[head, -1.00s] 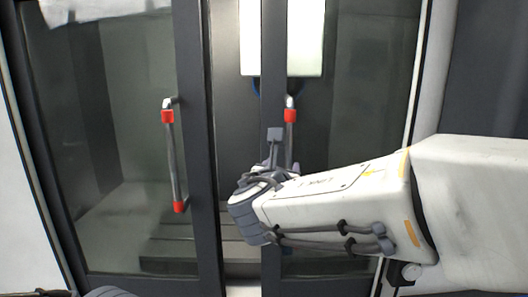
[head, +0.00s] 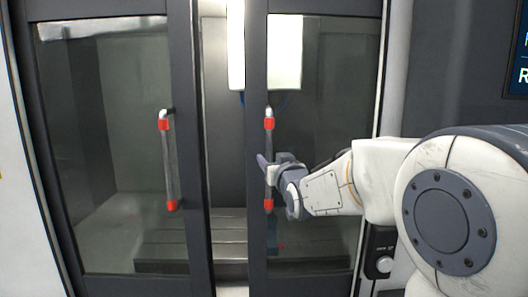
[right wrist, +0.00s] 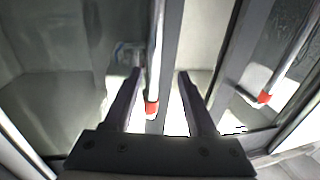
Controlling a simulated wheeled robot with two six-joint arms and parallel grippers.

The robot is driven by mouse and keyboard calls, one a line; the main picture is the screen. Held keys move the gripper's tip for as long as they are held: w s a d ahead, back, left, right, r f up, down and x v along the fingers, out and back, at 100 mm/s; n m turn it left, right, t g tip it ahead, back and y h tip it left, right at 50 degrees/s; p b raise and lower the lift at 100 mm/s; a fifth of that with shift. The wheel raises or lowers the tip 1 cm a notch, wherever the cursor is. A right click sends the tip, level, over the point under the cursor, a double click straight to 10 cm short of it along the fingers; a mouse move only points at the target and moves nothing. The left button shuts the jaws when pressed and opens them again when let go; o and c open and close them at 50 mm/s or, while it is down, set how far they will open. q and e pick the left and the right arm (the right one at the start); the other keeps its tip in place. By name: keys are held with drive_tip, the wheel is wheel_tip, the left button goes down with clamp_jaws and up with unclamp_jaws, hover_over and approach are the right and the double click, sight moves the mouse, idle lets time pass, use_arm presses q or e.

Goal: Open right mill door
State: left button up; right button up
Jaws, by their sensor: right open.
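The right mill door (head: 257,235) is a dark-framed glass panel, with a gap between it and the left door. Its upright metal handle (head: 269,140) has red ends. In the right wrist view the gripper (right wrist: 160,98) is open, and the handle (right wrist: 153,70) shows between the fingers, nearer the left one. I cannot tell whether they touch. My left gripper is not in view.
The left door's handle (head: 168,162) also has red ends and shows at the right of the wrist view (right wrist: 265,97). A screen (head: 517,55) is at the upper right.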

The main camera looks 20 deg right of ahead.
sight(271, 153)
drive_tip(key=w+p, duration=0.1)
drive_tip(key=w, duration=0.1)
drive_tip(key=w+d+p, duration=0.1)
drive_tip(key=w+p, duration=0.1)
drive_tip(key=w, duration=0.1)
drive_tip(key=w+p, duration=0.1)
drive_tip(key=w, duration=0.1)
drive_tip(key=shift+w+d+r, duration=0.1)
drive_tip(key=shift+w+d, duration=0.2)
drive_tip(key=shift+w, duration=0.1)
drive_tip(key=shift+w+p, duration=0.55)
drive_tip(key=shift+w, duration=0.25)
clamp_jaws()
